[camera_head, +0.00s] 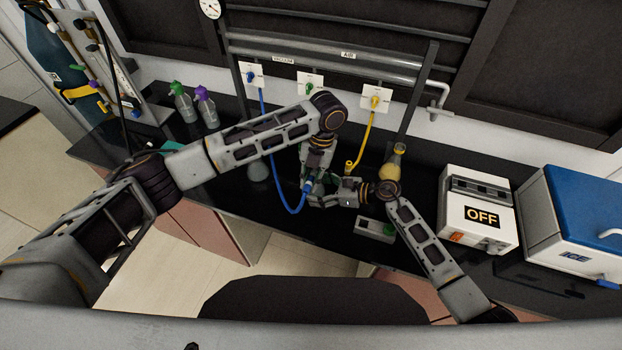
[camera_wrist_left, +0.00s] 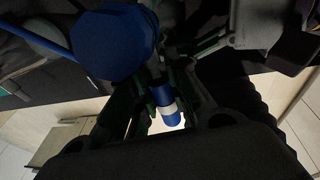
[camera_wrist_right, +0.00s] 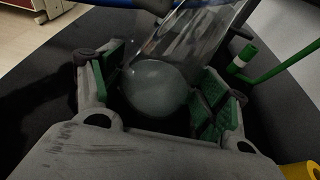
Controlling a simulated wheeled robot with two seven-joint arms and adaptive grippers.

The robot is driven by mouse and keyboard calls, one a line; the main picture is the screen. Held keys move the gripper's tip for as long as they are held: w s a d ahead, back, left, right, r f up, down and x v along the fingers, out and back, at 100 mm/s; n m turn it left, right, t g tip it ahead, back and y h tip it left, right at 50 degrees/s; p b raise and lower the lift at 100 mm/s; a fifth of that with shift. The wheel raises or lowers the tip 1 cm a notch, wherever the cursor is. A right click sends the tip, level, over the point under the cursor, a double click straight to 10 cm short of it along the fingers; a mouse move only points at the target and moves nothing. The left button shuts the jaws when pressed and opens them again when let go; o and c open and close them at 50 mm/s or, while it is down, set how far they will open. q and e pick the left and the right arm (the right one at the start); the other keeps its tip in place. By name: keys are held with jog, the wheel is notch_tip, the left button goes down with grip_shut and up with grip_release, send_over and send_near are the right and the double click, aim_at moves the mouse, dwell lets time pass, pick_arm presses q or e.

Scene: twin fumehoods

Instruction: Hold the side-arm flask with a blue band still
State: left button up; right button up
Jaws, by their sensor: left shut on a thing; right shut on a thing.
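The clear glass flask (camera_wrist_right: 185,50) is between the green-padded fingers of my right gripper (camera_wrist_right: 163,100) in the right wrist view. Its rounded, greyish lower part sits between the pads, and its clear glass extends up and right. A blue strip crosses the top edge there; I cannot tell whether it is the band or a hose. In the head view the grippers hide most of this flask. My right gripper (camera_head: 340,195) is shut on it. My left gripper (camera_head: 308,185) is close beside it, shut on a blue hose end (camera_wrist_left: 164,100) with a white ring.
The blue hose (camera_head: 290,208) loops from the left wall outlet. A yellow hose (camera_head: 356,160) hangs close to the grippers. A yellow-filled flask (camera_head: 396,158) stands behind my right wrist. A box marked OFF (camera_head: 476,212) and a blue-lidded ICE box (camera_head: 575,220) are at right.

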pick_arm(q)
jog(key=shift+w, duration=0.2)
jog(key=o, duration=0.9)
jog(key=shift+d, duration=0.1)
jog(key=shift+v, duration=5.95)
